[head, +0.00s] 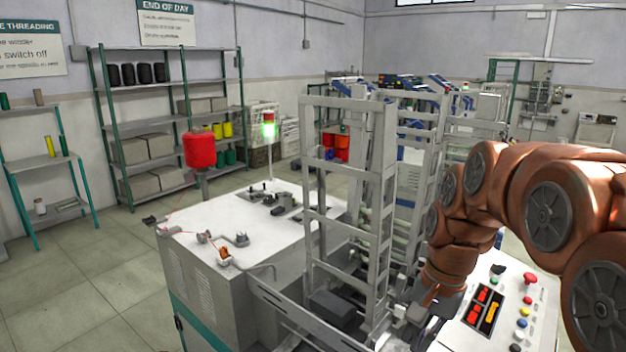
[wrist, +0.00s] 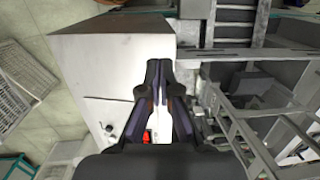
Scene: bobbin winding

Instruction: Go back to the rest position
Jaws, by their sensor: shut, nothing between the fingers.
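My gripper (wrist: 158,68) shows in the wrist view with its two dark fingers drawn together at the tips and nothing held between them. A small red part (wrist: 147,136) shows below, in the gap between the finger bases; I cannot tell what it belongs to. In the head view my copper-coloured arm comes in from the right and bends down beside the control panel (head: 541,311). The gripper end is low there, partly hidden by the arm and grey metalwork, and its fingers are not clear. A white-topped winding machine (head: 222,212) with a red thread cone (head: 198,149) stands to the left.
A tall grey frame (head: 312,215) stands close to the left of my arm. The panel carries a red mushroom button (head: 530,278) and several coloured buttons. Shelves (head: 170,115) line the back wall. The floor (head: 85,275) at left is clear.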

